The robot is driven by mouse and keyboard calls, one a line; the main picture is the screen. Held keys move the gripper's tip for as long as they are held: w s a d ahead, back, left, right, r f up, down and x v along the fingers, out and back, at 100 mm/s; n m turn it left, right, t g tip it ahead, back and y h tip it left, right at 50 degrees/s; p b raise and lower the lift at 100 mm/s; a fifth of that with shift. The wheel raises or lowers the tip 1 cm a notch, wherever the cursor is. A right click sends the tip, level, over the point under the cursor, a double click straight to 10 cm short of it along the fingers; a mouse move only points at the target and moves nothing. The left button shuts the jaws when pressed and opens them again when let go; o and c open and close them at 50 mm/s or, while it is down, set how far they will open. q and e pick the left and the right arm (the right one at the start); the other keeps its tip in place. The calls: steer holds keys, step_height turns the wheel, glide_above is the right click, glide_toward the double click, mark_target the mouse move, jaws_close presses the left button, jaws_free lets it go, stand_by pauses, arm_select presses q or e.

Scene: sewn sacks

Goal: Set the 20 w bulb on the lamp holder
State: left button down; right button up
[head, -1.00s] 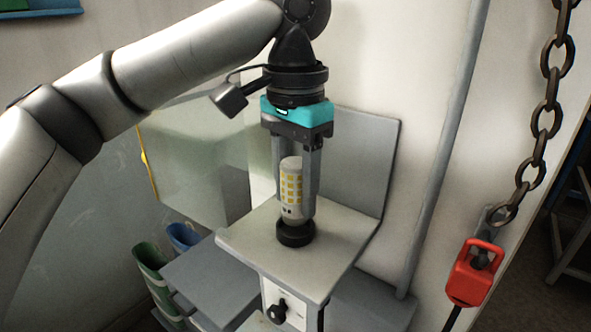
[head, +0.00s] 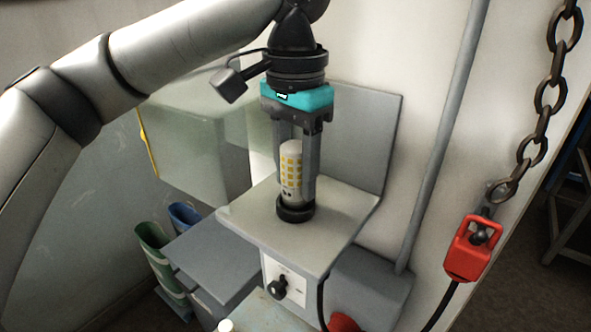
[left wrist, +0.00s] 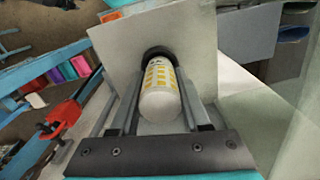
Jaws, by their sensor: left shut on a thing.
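The bulb (head: 291,172) is a white cylinder with yellow squares, standing upright at the black round lamp holder (head: 295,211). The holder sits on a pale grey shelf plate (head: 335,222). My left gripper (head: 295,185) comes down from above and is shut on the bulb, one finger on each side. The left wrist view shows the bulb (left wrist: 160,92) between the two fingers, with its far end at the black holder ring (left wrist: 160,53). How deep the bulb's base sits in the holder is hidden. My right gripper is not in view.
A panel with a black knob (head: 278,289) is under the plate. A red hook block (head: 472,250) hangs on a chain (head: 532,150) at the right. Green (head: 152,236) and blue (head: 184,215) bins stand at lower left. A grey back panel (head: 365,130) rises behind the plate.

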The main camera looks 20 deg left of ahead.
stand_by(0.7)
arm_select(q)
steer(key=shift+f, duration=0.55)
steer(key=c, duration=0.7)
jaws_free()
steer(key=shift+o, duration=0.2)
steer(key=shift+r, duration=5.5)
